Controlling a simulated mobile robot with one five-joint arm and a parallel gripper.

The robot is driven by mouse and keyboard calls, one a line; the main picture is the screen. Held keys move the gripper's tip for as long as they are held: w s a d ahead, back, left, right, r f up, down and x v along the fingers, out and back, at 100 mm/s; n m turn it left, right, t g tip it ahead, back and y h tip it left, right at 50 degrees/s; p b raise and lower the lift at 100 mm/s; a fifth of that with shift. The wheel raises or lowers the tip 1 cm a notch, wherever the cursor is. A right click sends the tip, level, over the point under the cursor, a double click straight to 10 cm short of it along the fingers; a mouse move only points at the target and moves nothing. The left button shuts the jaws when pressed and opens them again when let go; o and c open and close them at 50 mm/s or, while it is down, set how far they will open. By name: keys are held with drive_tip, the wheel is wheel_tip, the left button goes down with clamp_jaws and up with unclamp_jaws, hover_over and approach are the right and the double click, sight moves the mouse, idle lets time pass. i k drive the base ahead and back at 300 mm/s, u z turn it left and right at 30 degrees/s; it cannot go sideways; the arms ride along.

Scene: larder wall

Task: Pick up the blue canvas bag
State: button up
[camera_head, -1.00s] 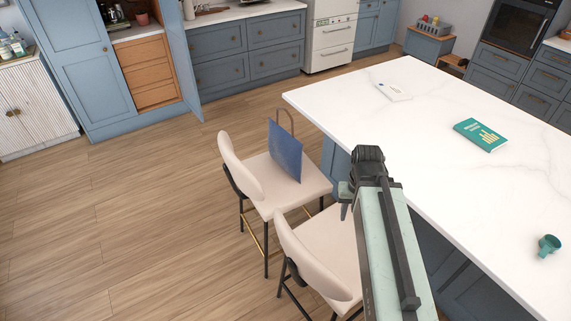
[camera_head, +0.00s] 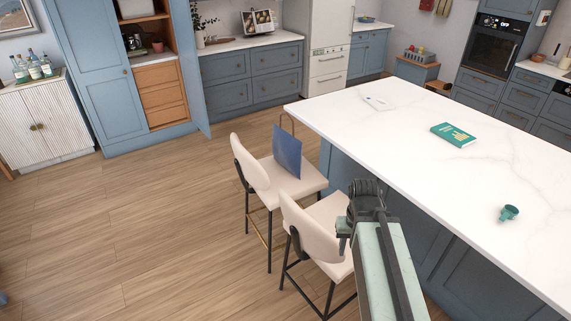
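The blue canvas bag (camera_head: 287,152) stands upright on the seat of the farther cream stool (camera_head: 254,163), beside the island. Its brown handle loops up above it, close to the island's edge. My gripper (camera_head: 345,232) is at the end of my arm, over the nearer stool and beside the island. It is nearer to the camera than the bag and apart from it. The fingers are small and dark in this view, and I cannot tell whether they are open or shut. No bag is in the gripper.
The white island top (camera_head: 400,140) fills the right, with a green book (camera_head: 453,135), a teal cup (camera_head: 509,213) and a white item (camera_head: 377,102) on it. The nearer cream stool (camera_head: 315,235) stands between my arm and the bag. Wooden floor on the left is clear.

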sight(287, 150)
drive_tip(key=u, duration=1.9)
drive_tip(key=i, duration=2.15)
drive_tip(key=z, duration=1.75)
drive_tip(key=i, duration=1)
drive_tip(key=u, duration=0.1)
